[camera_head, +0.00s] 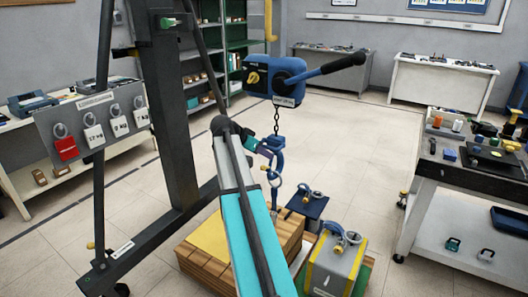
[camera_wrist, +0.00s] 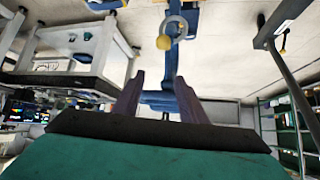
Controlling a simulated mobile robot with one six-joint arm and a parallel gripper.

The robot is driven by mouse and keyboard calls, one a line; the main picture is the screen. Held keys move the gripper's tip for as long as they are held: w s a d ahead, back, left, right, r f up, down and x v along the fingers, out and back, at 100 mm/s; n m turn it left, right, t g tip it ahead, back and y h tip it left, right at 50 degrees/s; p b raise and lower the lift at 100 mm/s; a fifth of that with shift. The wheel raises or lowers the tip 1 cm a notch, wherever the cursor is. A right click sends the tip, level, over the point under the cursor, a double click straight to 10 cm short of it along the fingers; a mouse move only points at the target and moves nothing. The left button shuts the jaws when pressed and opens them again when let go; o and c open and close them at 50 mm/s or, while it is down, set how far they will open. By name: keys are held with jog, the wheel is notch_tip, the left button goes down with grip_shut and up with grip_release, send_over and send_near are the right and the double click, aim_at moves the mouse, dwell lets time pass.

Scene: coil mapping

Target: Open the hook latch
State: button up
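The blue hook (camera_head: 280,158) hangs on a chain below the blue hoist (camera_head: 274,78) in the head view. A small yellow knob and a grey ring-shaped part show at its lower end. In the wrist view the hook's blue body (camera_wrist: 171,62) rises beyond the fingers, with the yellow knob (camera_wrist: 163,43) and grey ring (camera_wrist: 178,27) near the top. My gripper (camera_head: 264,152) is beside the hook's upper part. Its fingers (camera_wrist: 158,97) stand apart with blue metal between or just behind them; contact cannot be told. The latch's exact position is too small to tell.
Below the hook, a wooden pallet stack (camera_head: 205,262), a dark blue weight (camera_head: 308,205) and a grey-yellow weight (camera_head: 333,262) stand close together. A dark frame post (camera_head: 170,110) rises left. A cluttered bench (camera_head: 470,175) stands right. Open floor (camera_head: 350,130) lies between.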

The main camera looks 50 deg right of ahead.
jog(key=shift+a, duration=0.15)
jog(key=b+v, duration=0.1)
jog(key=v, duration=1.2)
jog(key=shift+a+r, duration=0.2)
jog(key=shift+r, duration=0.05)
